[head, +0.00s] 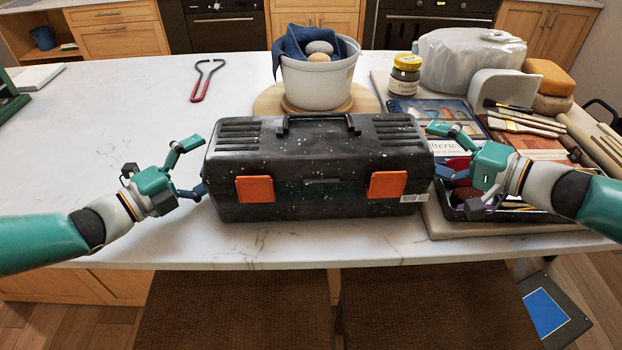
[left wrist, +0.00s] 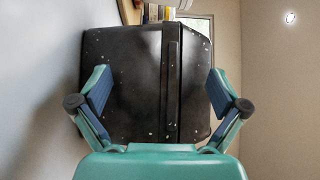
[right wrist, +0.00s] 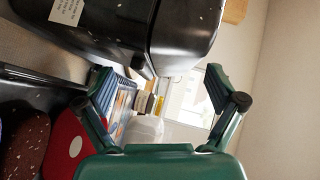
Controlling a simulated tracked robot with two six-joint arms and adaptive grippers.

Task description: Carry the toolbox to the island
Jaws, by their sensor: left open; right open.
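The black, white-speckled toolbox (head: 320,190) with two orange latches and a top handle (head: 318,120) sits on the white marble-look island top (head: 130,110), near its front edge. My left gripper (head: 196,168) is open at the toolbox's left end. In the left wrist view the toolbox end (left wrist: 140,85) fills the space between and beyond the spread fingers (left wrist: 160,95). My right gripper (head: 441,150) is open at the right end. In the right wrist view the toolbox (right wrist: 185,30) lies up and left of the fingers (right wrist: 163,95), not centred between them. I cannot tell whether either gripper touches it.
Behind the toolbox stands a white bucket (head: 318,83) with a blue cloth on a round wooden board (head: 268,101). A jar (head: 404,75), books, brushes (head: 520,121), wrapped clay (head: 470,58) and a tool tray crowd the right. Red-handled tongs (head: 199,88) lie left; the left top is mostly clear.

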